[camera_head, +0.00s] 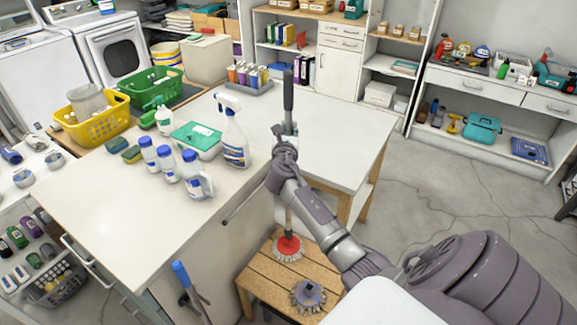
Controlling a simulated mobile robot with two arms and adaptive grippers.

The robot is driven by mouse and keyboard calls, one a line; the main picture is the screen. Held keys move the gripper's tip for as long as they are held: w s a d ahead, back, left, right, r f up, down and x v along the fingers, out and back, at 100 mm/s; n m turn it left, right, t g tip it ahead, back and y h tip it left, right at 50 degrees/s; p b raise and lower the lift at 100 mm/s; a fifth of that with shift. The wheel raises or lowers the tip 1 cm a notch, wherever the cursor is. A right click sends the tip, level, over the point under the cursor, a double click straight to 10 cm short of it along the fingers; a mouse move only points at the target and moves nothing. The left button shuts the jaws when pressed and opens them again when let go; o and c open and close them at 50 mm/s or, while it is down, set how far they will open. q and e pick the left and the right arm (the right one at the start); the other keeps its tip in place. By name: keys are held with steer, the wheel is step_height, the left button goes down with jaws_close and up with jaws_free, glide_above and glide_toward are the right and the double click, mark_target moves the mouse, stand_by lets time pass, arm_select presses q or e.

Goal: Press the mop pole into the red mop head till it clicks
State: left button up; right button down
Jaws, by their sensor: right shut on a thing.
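My right gripper (284,133) is shut on the mop pole. The upright mop pole (288,92) has a dark grip that rises above the gripper. The pole's middle is hidden behind my right gripper and arm. A lower stretch of it shows beside the arm, just above the red mop head. The red mop head (288,246), with a pale fringe, lies on a low wooden table. The pole's lower end is at the red head's centre; I cannot tell if it is seated. My left gripper is not in view.
The low slatted wooden table (262,283) also bears a purple-grey mop head (308,294). A blue-handled tool (181,274) stands by the counter. Floor at right is open.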

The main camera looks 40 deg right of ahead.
steer(key=shift+f+b, duration=0.7)
steer(key=shift+f, duration=0.95)
stand_by(2.9)
steer(key=c, duration=0.9)
jaws_free()
steer(key=shift+c, duration=0.2)
steer(key=shift+s+a, duration=0.1)
steer(key=v, duration=1.1)
steer(key=shift+s+a, duration=0.3)
steer(key=shift+f, duration=0.1)
